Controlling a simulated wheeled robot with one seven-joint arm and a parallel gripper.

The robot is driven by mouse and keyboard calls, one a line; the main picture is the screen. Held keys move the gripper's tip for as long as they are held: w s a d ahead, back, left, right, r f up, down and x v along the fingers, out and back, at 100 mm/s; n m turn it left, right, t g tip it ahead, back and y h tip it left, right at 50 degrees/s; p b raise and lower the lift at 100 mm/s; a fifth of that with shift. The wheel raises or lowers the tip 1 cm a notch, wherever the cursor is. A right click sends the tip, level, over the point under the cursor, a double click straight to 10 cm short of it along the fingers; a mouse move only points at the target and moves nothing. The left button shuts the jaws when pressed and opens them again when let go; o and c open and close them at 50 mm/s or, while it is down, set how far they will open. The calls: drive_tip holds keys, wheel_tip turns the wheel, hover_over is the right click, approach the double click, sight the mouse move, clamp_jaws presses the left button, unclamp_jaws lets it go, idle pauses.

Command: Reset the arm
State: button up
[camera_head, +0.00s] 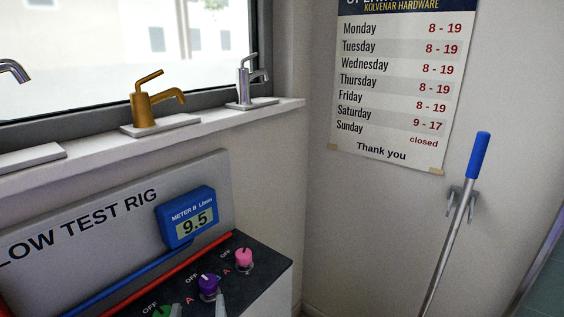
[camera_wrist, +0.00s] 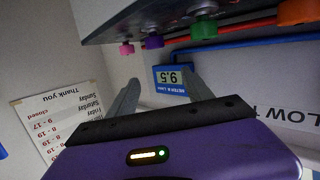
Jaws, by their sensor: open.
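My gripper (camera_wrist: 160,79) is open and empty in the wrist view, which shows the room upside down. Its two grey fingers stand apart, with the blue meter (camera_wrist: 172,80) seen between and beyond them. In the head view, pale grey tips at the bottom edge by the purple knob (camera_head: 208,284) may be my fingers; most of the arm is out of view there.
A pink knob (camera_head: 244,258) and a green knob (camera_head: 163,311) share the rig's dark top with the purple one. Taps stand on the windowsill, including a brass tap (camera_head: 146,104) and a chrome tap (camera_head: 244,82). A blue-handled pole (camera_head: 479,156) hangs right of the hours sign (camera_head: 395,85).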

drive_tip(key=s+d+f+m+h, duration=0.1)
drive_tip(key=s+d+f, duration=0.2)
drive_tip(key=s+d, duration=0.8)
drive_tip(key=s+d+f+m+h, duration=0.1)
drive_tip(key=s+d+f, duration=0.2)
drive_tip(key=s+d, duration=0.8)
drive_tip(key=s+d+f+m+h, duration=0.1)
drive_tip(key=s+d+f, duration=0.2)
drive_tip(key=s+d, duration=0.8)
drive_tip(key=shift+s+d+g, duration=0.2)
drive_tip(key=shift+d+g, duration=0.1)
drive_tip(key=shift+d, duration=0.35)
